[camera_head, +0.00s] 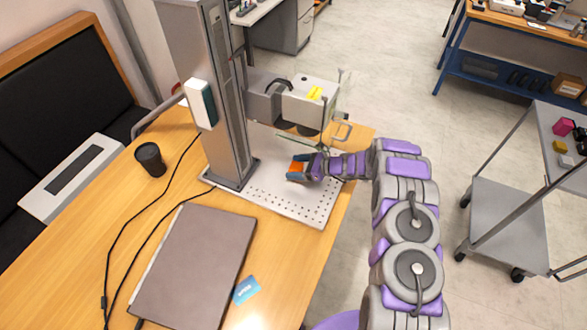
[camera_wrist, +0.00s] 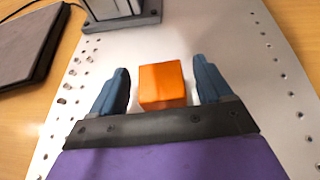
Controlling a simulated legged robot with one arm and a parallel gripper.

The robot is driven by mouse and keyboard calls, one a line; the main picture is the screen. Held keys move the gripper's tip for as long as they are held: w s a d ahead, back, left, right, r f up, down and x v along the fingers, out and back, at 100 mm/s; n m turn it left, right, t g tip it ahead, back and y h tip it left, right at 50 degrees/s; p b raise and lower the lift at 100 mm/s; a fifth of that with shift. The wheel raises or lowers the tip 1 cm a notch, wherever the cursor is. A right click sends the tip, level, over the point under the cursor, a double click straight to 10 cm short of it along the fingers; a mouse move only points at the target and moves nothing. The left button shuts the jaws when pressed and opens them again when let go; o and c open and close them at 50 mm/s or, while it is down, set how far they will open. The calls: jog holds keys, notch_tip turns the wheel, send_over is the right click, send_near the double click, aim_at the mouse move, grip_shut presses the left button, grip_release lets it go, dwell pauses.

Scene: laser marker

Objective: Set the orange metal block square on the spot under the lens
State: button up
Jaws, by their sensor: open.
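The orange metal block (camera_wrist: 162,84) sits on the light perforated plate (camera_wrist: 235,40), between the two blue fingers of my gripper (camera_wrist: 163,86) in the wrist view. A gap shows on each side of the block, so the fingers are open and not touching it. In the head view the block (camera_head: 297,166) shows as a small orange patch at my gripper (camera_head: 298,170), low over the plate. The marker head with its lens (camera_head: 306,129) hangs above and behind the gripper. The spot under the lens cannot be made out.
The grey column (camera_head: 222,110) stands on the plate at left. A clear panel (camera_head: 343,95) is raised beside the marker head. A closed laptop (camera_head: 195,265), black cup (camera_head: 150,159), cables and blue card (camera_head: 246,289) lie on the wooden table. A cart (camera_head: 510,220) stands at right.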

jog(key=shift+w+d+f, duration=0.1)
jog(key=shift+d+f, duration=0.05)
jog(key=shift+d, duration=0.1)
jog(key=shift+a, duration=0.5)
jog(key=shift+c, duration=0.2)
jog(key=shift+a+f, duration=0.1)
jog(key=shift+a, duration=0.15)
jog(key=c, duration=0.3)
jog(key=shift+d, duration=0.55)
jog(key=c, duration=0.6)
jog(key=shift+c, duration=1.4)
jog(key=shift+w+a, duration=0.1)
jog(key=shift+a, duration=0.1)
